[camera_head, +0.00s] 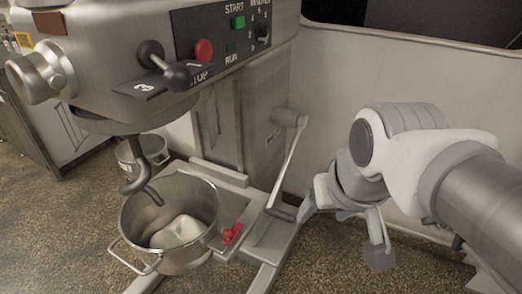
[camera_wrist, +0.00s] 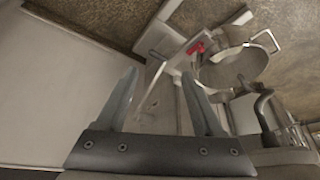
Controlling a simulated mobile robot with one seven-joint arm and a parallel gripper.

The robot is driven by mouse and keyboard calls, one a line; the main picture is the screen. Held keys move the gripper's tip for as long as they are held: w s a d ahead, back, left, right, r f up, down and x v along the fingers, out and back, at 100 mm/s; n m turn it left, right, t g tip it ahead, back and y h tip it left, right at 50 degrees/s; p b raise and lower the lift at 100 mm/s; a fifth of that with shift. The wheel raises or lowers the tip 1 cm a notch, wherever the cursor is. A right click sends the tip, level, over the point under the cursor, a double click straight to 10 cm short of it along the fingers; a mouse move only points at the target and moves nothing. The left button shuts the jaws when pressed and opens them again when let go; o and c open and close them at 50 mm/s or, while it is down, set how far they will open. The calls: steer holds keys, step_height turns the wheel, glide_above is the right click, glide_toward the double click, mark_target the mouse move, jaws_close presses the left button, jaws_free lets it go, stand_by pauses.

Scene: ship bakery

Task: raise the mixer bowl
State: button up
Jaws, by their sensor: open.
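The steel mixer bowl (camera_head: 190,257) sits low under the mixer head, with a pale lump of dough (camera_head: 180,231) inside. The dough hook (camera_head: 137,170) hangs above its rim. The bowl also shows in the wrist view (camera_wrist: 232,75). A long lever (camera_head: 286,165) hangs down from a pivot on the mixer's column, with a dark grip (camera_head: 281,214) at its lower end. My gripper (camera_head: 343,236) is open and empty, right of the lever's lower end. In the wrist view, the spread fingers (camera_wrist: 159,77) point toward the mixer base; contact with the lever cannot be told.
A red clamp (camera_head: 232,234) is on the bowl's support at right. The mixer head (camera_head: 110,60) carries START and STOP buttons and a black-knobbed lever (camera_head: 163,66). A pale wall (camera_head: 335,100) stands behind my arm. Speckled floor (camera_head: 60,235) is clear at left.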

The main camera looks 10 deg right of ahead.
steer(key=w+d+f+m+g+y, duration=0.3)
steer(key=w+f+m, duration=0.2)
steer(key=w+f, duration=0.3)
steer(key=w+d+f+m+g+y, duration=0.25)
steer(key=w+f+m+y, duration=0.2)
steer(key=w+f, duration=0.4)
steer(key=m+t+y, duration=0.8)
steer(key=m+t, duration=0.2)
steer(key=m, duration=0.6)
glide_toward(285, 216)
steer(key=shift+h, duration=0.25)
steer(key=x, duration=0.3)
steer(key=b+x, duration=0.1)
steer(key=x, duration=0.3)
steer(key=f+b+x, duration=0.1)
steer(key=x, duration=0.2)
steer(key=shift+w, duration=0.45)
jaws_close()
